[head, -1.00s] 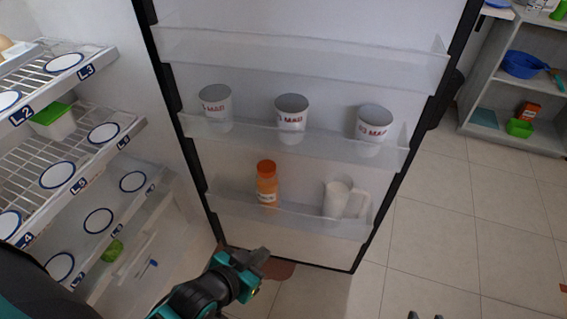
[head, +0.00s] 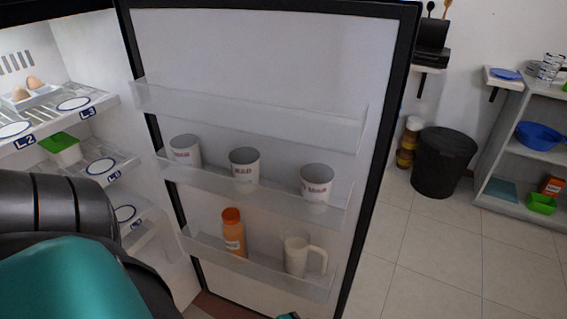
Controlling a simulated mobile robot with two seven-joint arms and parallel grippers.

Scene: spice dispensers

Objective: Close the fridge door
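The fridge door (head: 255,55) stands wide open in the head view, its inner side facing me. Its bins hold several white cups, an orange bottle (head: 233,232) and a white mug (head: 303,257). The fridge interior (head: 60,120) shows at the left, with labelled wire shelves. My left arm covers the lower left of the view, in front of the shelves. A small teal and dark piece of mine shows at the bottom edge, below the door bins; no fingertips can be seen. Neither gripper is in view.
A black bin (head: 443,162) stands on the tiled floor right of the door. A grey shelf unit (head: 520,160) with a blue bowl (head: 540,135) and a green box (head: 541,204) is at the far right.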

